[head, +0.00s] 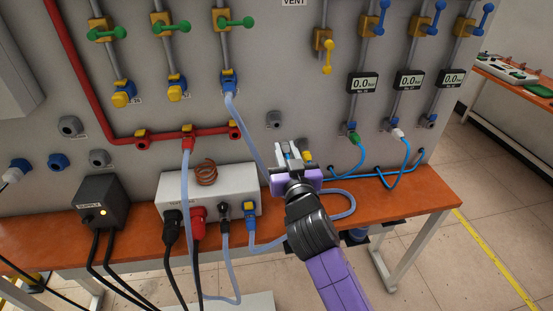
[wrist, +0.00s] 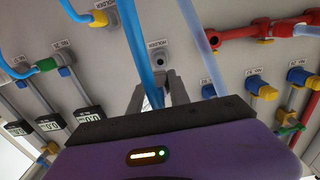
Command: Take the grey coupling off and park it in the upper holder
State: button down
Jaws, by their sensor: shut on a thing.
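My gripper (head: 289,150) is in front of the panel, above the bench, its fingers pointing at the wall. In the wrist view its fingers (wrist: 157,92) are shut at the end of a bright blue hose (wrist: 143,40). I take the held piece to be the grey coupling, but the fingers and hose mostly hide it. The upper holder (head: 274,118) is a grey empty socket a little above and left of my gripper; it also shows in the wrist view (wrist: 160,60), beyond the fingertips. A yellow coupling (head: 306,156) sits in the other holder, close right of my gripper.
A pale hose (head: 245,130) hangs close left of my gripper. A green coupling (head: 353,138) and a whitish coupling (head: 397,133) with blue hoses are to the right. A white box with a copper coil (head: 206,173) stands on the orange bench (head: 420,190). Red pipe (head: 100,130) runs left.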

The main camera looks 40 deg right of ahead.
jog(key=x, duration=0.7)
dwell(0.5)
jog(key=shift+b+x, duration=0.45)
jog(key=shift+x, duration=0.3)
dwell(2.4)
jog(key=c, duration=1.1)
grip_release()
jog(key=shift+c, duration=0.2)
jog(key=b+v, duration=0.1)
jog(key=v, duration=0.6)
jog(key=shift+w+f+b, duration=0.1)
jog(key=shift+b, duration=0.25)
jog(key=shift+s+a, duration=0.2)
jog(key=shift+s, duration=0.2)
